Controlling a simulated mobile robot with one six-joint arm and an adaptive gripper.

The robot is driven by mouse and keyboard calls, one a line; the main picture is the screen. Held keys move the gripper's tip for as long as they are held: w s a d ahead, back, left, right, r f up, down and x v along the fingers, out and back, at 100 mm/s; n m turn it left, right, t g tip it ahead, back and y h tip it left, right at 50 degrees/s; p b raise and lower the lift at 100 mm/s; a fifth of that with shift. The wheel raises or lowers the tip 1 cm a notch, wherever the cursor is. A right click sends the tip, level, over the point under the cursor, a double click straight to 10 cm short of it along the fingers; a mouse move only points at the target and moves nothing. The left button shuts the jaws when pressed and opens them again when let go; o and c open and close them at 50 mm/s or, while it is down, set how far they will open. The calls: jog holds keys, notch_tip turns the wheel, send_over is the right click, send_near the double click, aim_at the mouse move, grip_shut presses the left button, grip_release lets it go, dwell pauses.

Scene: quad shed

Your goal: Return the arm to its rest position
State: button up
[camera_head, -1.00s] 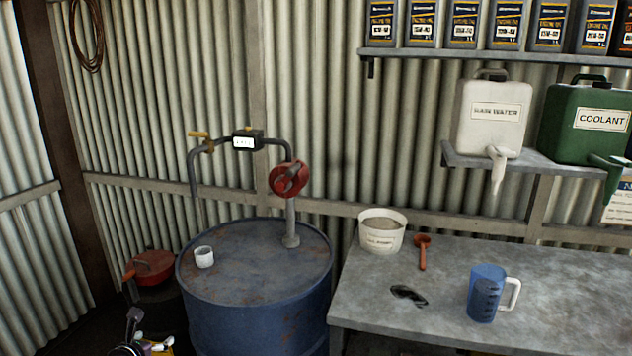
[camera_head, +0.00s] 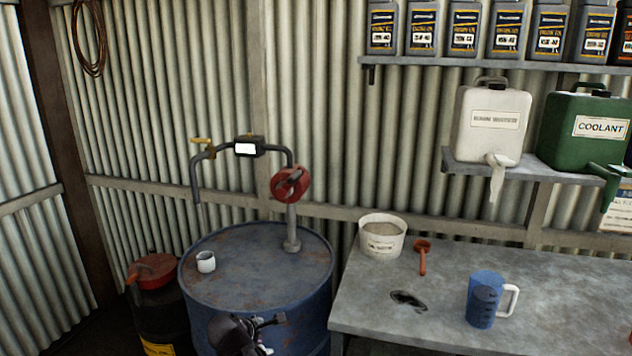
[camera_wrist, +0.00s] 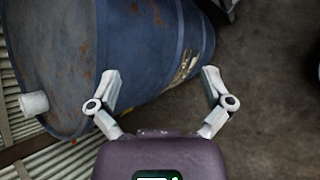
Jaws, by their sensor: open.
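My gripper (camera_wrist: 160,82) is open and empty in the wrist view, its two fingers spread apart. The blue drum (camera_wrist: 150,40) lies beyond the left finger in that view. In the head view my gripper (camera_head: 268,322) is a small dark shape at the bottom, in front of the blue drum (camera_head: 235,240). Part of my arm below it is cut off by the frame edge. A white cup (camera_head: 206,261) stands on the drum top, and it also shows in the wrist view (camera_wrist: 34,103).
The grey bench (camera_head: 370,315) at right holds a tub (camera_head: 382,236), an orange scoop (camera_head: 422,258) and a blue jug (camera_head: 483,298).

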jog(key=s+d+m+g+y+p, duration=0.2)
jog(key=s+d+m, duration=0.3)
jog(key=d+m, duration=0.5)
jog(key=s+d+m+g+y+p, duration=0.2)
jog(key=s+d+m+g, duration=0.3)
jog(key=d+m, duration=0.6)
jog(key=shift+s+d+f+m+g, duration=0.2)
jog(key=shift+d+f+m+g, duration=0.1)
jog(key=shift+d, duration=4.35)
